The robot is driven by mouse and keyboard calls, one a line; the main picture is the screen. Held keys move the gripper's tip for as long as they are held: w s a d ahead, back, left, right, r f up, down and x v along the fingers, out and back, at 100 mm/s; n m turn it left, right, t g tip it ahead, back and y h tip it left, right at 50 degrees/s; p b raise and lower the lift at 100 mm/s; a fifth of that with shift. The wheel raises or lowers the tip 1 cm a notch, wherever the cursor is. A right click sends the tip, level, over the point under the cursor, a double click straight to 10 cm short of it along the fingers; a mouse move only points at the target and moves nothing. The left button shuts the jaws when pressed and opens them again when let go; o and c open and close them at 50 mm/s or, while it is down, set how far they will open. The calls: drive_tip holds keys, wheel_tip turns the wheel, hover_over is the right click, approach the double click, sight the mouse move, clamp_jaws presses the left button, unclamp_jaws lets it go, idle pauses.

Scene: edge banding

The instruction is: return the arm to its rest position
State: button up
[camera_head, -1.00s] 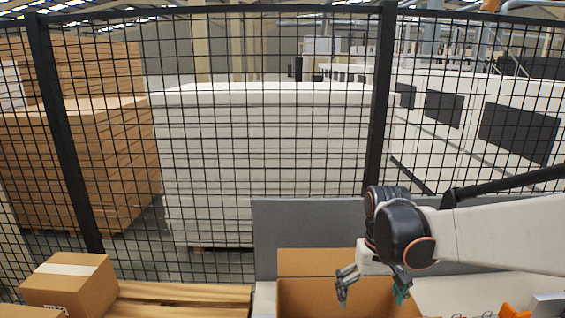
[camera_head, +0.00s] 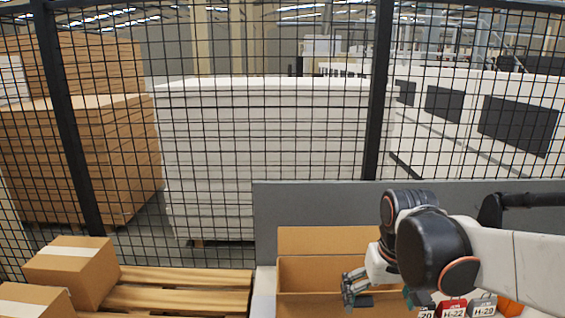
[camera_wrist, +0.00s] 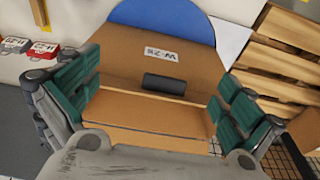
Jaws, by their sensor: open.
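My gripper (camera_head: 382,292) is at the lower right of the head view, over an open cardboard box (camera_head: 322,241). Its two fingers are spread apart with nothing between them. In the wrist view my gripper's green-padded fingers (camera_wrist: 160,100) stand wide on either side, with the cardboard box (camera_wrist: 120,60) beyond them. A dark cylinder-like object (camera_wrist: 165,84) shows against the cardboard between the fingers, apart from both. My arm reaches in from the right edge of the head view, bent at a dark joint.
Red and grey tagged items (camera_head: 453,306) lie right of the box. A grey panel (camera_head: 310,205) stands behind it, then a black mesh fence (camera_head: 375,110). A wooden pallet (camera_head: 180,290) and closed cartons (camera_head: 72,272) are at left.

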drive_tip(key=s+f+t+b, duration=0.5)
drive_tip(key=s+f+b, duration=0.6)
drive_tip(key=b, duration=0.3)
drive_tip(key=shift+f, duration=0.75)
